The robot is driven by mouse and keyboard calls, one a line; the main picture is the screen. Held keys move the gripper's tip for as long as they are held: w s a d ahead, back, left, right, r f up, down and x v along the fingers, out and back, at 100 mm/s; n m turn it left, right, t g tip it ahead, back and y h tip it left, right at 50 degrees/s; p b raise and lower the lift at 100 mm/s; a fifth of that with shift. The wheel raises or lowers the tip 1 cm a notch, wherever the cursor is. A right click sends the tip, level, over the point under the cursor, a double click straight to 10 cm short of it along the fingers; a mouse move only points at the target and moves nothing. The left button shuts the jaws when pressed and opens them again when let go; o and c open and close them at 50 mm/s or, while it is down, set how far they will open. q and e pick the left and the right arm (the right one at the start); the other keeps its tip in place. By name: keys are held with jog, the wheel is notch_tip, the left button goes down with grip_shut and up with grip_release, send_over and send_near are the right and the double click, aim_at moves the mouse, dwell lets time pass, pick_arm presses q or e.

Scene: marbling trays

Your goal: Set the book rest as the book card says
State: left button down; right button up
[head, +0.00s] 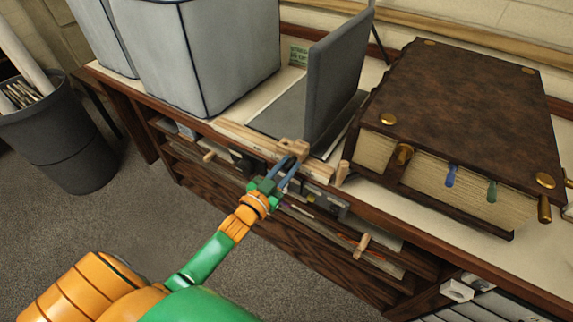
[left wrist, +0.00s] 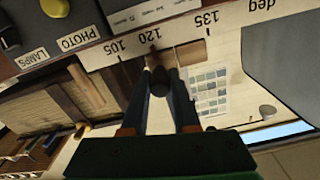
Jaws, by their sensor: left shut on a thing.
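The book rest has a grey upright panel (head: 336,78) on a flat grey base (head: 283,112), on the bench at centre. A wooden slider block (head: 292,148) sits at its front edge. My left gripper (head: 281,169) is at this block, fingers close together. In the left wrist view my left gripper (left wrist: 158,88) is shut on a dark knob (left wrist: 158,78) beside a white scale (left wrist: 175,30) reading 105, 120, 135 and "deg". The knob is close to the 120 mark; the exact setting is unclear. A small green card (head: 299,54) stands behind the rest, its text unreadable. My right gripper is out of view.
A large brown book (head: 462,115) with brass fittings lies right of the rest. Grey box-like blocks (head: 205,55) stand left. Drawers with wooden pegs (head: 362,245) are below the bench edge. A dark bin (head: 62,130) stands on the floor at left.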

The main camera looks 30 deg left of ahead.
pick_arm(q)
jog(key=c, duration=0.7)
grip_release()
jog(key=s, duration=0.7)
jog(key=shift+s+a, duration=0.1)
jog(key=shift+a, duration=0.2)
